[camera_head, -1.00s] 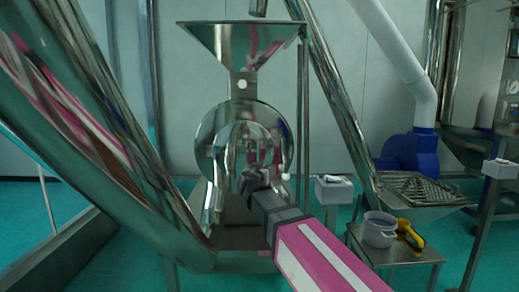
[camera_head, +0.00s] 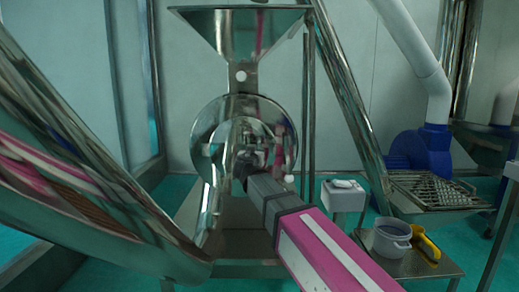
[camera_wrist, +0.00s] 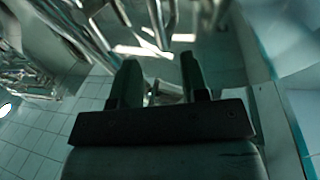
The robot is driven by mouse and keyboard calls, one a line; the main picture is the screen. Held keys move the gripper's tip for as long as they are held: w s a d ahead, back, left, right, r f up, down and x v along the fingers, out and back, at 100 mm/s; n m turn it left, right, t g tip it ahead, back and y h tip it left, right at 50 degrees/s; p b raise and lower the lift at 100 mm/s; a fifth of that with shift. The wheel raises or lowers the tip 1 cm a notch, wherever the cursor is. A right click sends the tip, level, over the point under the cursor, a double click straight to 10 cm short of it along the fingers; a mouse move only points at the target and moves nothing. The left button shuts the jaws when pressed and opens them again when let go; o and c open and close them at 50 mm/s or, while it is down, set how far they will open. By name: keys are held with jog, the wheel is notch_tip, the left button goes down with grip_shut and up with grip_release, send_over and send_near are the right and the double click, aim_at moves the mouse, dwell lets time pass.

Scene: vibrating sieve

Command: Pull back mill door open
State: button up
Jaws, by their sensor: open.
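The mill is a shiny steel machine with a funnel hopper (camera_head: 240,28) on top. Its round front (camera_head: 205,128) faces me, with a smaller rounded steel part in its middle, partly hidden by my gripper. A small white knob (camera_head: 289,178) sits at the lower right edge of the round front. Reflections make it hard to tell how far the mill door stands open. My gripper (camera_head: 248,168) is in front of the centre of the round front. In the wrist view, its two dark fingers (camera_wrist: 158,70) are apart, with blurred steel beyond them and nothing clearly held.
A large slanted steel chute (camera_head: 95,205) fills the left. A slanted steel pipe (camera_head: 350,95) stands to the right. A small table at lower right holds a grey pot (camera_head: 392,238) and a yellow tool (camera_head: 426,245). A grey switch box (camera_head: 343,196) stands nearer the mill.

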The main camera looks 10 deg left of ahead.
aim_at(259, 148)
jog(key=w, duration=0.8)
jog(key=shift+w+a, duration=0.1)
jog(key=shift+a, duration=0.1)
grip_shut()
